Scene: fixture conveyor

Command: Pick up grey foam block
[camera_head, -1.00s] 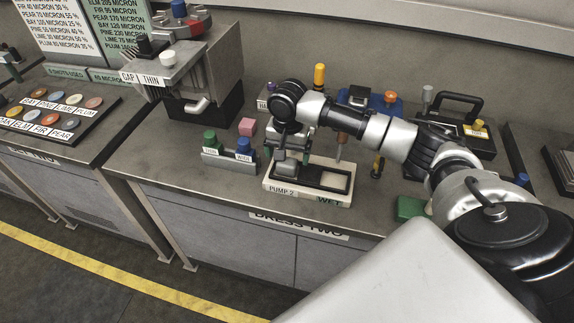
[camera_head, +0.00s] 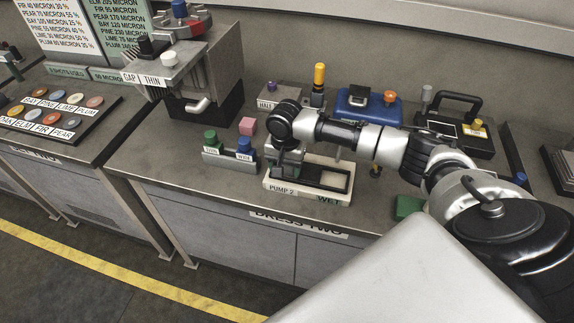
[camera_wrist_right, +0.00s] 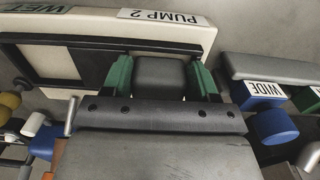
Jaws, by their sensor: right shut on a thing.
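The grey foam block (camera_wrist_right: 160,76) shows in the right wrist view as a dark grey block between two green fingertips. My right gripper (camera_wrist_right: 160,80) is shut on it, with a green pad along each side. In the head view my right gripper (camera_head: 284,172) points down at the left end of the cream PUMP 2 / WET base (camera_head: 312,194). The block is mostly hidden there by the gripper. I cannot tell whether the block still touches the surface below. My left gripper is not in view.
Left of the gripper stands a grey holder with a green knob (camera_head: 211,140) and a blue WIDE knob (camera_head: 244,146); a pink block (camera_head: 247,126) is behind. A blue box (camera_head: 368,106) and a black-handled case (camera_head: 455,130) stand behind my arm. A green block (camera_head: 408,207) lies near the front edge.

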